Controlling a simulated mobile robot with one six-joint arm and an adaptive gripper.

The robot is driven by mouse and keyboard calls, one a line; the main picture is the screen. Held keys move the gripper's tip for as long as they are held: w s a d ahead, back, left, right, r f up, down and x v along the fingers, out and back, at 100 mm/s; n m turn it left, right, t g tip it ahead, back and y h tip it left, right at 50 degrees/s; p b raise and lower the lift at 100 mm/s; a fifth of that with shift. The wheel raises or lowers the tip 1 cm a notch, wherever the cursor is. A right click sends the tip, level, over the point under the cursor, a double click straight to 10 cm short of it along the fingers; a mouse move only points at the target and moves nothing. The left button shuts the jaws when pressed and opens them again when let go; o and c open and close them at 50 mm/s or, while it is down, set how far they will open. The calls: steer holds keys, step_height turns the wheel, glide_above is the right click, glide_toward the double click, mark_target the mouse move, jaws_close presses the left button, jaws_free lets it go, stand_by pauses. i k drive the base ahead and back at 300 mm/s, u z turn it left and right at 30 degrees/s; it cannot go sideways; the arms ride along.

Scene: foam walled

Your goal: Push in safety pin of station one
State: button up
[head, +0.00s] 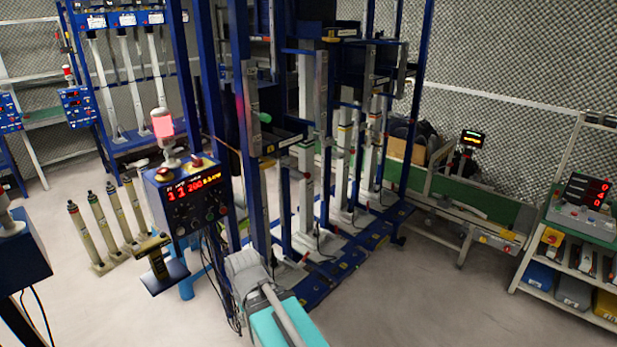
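A blue steel test frame (240,130) with several upright columns stands in the middle of the head view. A small green knob (265,117) sticks out from the side of its front left column; it may be the safety pin, but I cannot tell how far in it is. A control box (190,197) with red digits, buttons and a lit red lamp (162,124) stands at the frame's left front. No station number is readable. My grey and teal arm rises from the bottom edge in front of the frame, below the knob and apart from it. No gripper fingers show.
Several slim cylinders (109,212) stand on the floor left of the control box. Another blue rack (125,75) is at the back left. A shelf cart (575,250) stands at the right, a green-topped conveyor (470,205) behind. The floor (430,300) at front right is clear.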

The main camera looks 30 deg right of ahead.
mark_target(307, 175)
steer(key=z, duration=0.05)
steer(key=k, duration=0.85)
steer(key=z, duration=0.6)
steer(key=i, duration=1.05)
